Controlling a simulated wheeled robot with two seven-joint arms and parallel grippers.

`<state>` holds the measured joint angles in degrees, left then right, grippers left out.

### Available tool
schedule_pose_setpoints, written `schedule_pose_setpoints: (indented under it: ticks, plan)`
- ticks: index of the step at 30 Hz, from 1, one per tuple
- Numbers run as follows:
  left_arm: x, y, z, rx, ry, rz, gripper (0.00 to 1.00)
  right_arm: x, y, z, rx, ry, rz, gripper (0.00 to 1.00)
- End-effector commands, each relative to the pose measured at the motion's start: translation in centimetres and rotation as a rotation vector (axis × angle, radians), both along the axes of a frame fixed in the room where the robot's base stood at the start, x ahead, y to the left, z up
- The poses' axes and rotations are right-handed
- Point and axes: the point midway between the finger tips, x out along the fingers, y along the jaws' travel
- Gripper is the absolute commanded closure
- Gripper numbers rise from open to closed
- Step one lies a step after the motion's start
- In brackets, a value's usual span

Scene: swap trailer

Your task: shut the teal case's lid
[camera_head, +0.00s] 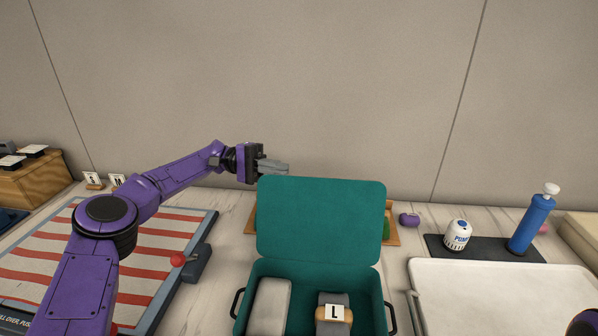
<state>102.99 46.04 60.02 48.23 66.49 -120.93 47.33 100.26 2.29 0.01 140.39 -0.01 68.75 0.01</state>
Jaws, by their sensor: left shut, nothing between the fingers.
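The teal case (259,278) stands open at the front middle, its lid (320,215) raised roughly upright with the inner face toward me. A grey block (268,305) and a dark item with a wooden piece marked L (334,313) lie inside. My left gripper (285,167) is shut and empty, just above the lid's upper left corner. I cannot tell whether its fingers touch the lid. My right gripper is out of view; only a small dark and purple part of that arm shows at the lower right corner.
A striped mat (170,238) with a red-knobbed lever (178,259) is at the left. A white tray (500,280) stands at the right. Behind it are a white canister (457,235) and a blue pump (530,225). A wooden frame shows behind the lid.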

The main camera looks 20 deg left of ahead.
Motion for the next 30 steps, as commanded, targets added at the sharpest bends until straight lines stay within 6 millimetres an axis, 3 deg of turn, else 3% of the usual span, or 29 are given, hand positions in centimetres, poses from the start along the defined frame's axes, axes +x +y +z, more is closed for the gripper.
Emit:
schedule_pose_setpoints:
  ticks: [6,12,30]
  plan:
    - [-0.5,-4.8,0.8,0.0,0.001,-0.003,1.0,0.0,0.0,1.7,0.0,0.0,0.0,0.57]
    - [-2.6,-6.3,1.5,-0.002,0.0,0.0,1.0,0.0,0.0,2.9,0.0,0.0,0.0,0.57]
    - [-3.5,-7.0,1.5,0.002,-0.011,0.0,1.0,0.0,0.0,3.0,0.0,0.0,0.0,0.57]
